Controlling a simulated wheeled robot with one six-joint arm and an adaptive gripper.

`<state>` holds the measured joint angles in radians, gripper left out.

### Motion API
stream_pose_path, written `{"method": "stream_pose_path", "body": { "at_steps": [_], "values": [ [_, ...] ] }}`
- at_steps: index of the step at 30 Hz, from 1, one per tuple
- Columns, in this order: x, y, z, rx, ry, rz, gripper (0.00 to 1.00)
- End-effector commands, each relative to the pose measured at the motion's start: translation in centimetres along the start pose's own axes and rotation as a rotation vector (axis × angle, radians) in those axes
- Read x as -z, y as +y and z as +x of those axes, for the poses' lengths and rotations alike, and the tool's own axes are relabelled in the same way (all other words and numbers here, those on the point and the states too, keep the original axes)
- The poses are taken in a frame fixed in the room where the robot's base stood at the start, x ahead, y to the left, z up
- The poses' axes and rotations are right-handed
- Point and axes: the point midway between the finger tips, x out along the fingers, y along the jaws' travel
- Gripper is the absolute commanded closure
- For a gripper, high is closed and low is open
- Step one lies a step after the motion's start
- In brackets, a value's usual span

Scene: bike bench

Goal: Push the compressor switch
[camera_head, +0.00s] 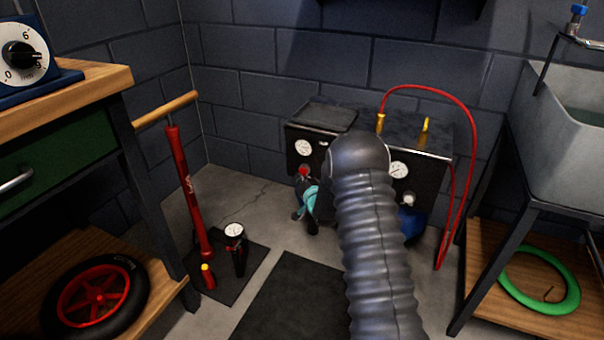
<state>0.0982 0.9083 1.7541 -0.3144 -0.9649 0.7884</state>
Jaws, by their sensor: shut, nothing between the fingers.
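The compressor is a dark box unit (345,119) with white gauges, standing against the back wall. A small red knob or button (303,171) sits on its left front, below the left gauge (303,147); I cannot tell surely whether this is the switch. A pale round knob (408,198) shows on the right, below the right gauge (398,170). My grey ribbed arm covers the compressor's middle. My gripper (304,207), with teal parts, is shut and empty, in front of the unit just below the red knob. It is partly hidden by my arm; contact cannot be told.
A red hose (470,125) arches over the compressor's right side. A red floor pump (187,190) stands on the left by the workbench (100,82). A sink (570,130) and a shelf with a green tyre (540,300) are right. A dark mat (285,300) lies in front.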

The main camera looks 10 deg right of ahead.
Motion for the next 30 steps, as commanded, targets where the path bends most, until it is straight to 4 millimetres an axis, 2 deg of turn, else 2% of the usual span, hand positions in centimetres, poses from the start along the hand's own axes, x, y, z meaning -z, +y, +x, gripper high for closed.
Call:
{"method": "stream_pose_path", "body": {
  "at_steps": [18,30],
  "values": [
    [-2.7,-2.6,-3.5,0.001,0.0,-0.001,1.0],
    [-2.8,-2.8,-3.8,0.0,0.001,0.0,1.0]
  ]
}}
